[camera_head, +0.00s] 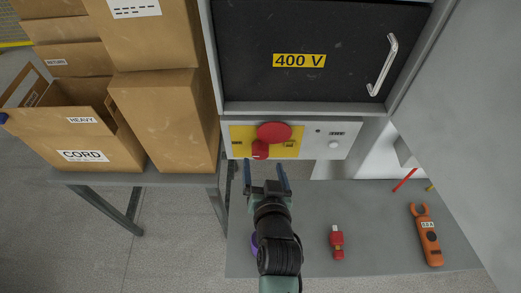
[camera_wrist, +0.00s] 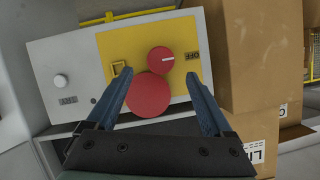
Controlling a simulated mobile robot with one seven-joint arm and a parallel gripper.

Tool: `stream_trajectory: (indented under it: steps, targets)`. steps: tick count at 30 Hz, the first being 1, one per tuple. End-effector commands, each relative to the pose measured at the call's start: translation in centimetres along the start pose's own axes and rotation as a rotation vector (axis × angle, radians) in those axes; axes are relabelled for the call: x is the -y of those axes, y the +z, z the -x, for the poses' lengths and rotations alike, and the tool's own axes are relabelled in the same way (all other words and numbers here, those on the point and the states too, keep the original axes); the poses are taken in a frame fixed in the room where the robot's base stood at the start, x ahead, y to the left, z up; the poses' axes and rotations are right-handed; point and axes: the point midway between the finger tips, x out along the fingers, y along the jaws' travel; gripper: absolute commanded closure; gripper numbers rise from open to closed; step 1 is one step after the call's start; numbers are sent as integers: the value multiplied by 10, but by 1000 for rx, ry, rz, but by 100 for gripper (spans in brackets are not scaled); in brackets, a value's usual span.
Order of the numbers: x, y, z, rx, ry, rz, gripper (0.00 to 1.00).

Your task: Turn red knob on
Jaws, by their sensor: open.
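The small red knob (camera_head: 260,151) sits on the yellow plate of the grey panel below the 400 V door. In the wrist view the red knob (camera_wrist: 160,58) shows a short white mark pointing right. A larger round red button (camera_head: 274,131) is beside it; in the wrist view this button (camera_wrist: 148,96) lies just below the knob. My gripper (camera_head: 264,172) is open and empty, in front of the panel. In the wrist view my gripper's fingers (camera_wrist: 157,76) stand apart on either side of knob and button. I see no contact with the knob.
A white knob (camera_head: 334,144) is on the panel's right part. Cardboard boxes (camera_head: 165,115) stand close on the left table. A grey bench (camera_head: 305,225) below holds a red tool (camera_head: 337,242), an orange clamp meter (camera_head: 427,236) and a purple object partly hidden by my arm.

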Motion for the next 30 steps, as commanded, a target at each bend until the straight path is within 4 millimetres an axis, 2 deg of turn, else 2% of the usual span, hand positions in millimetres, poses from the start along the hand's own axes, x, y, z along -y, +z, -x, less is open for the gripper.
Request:
stream_trajectory:
  steps: [6, 12, 25, 26, 30]
  targets:
    - [1, -2, -34, -1, -1, -2, 15]
    - [1, -1, -54, -2, -1, -1, 15]
    - [1, 0, -61, -1, -1, 0, 15]
    - [0, 0, -61, -1, -1, 0, 18]
    - [0, 0, -61, -1, -1, 0, 43]
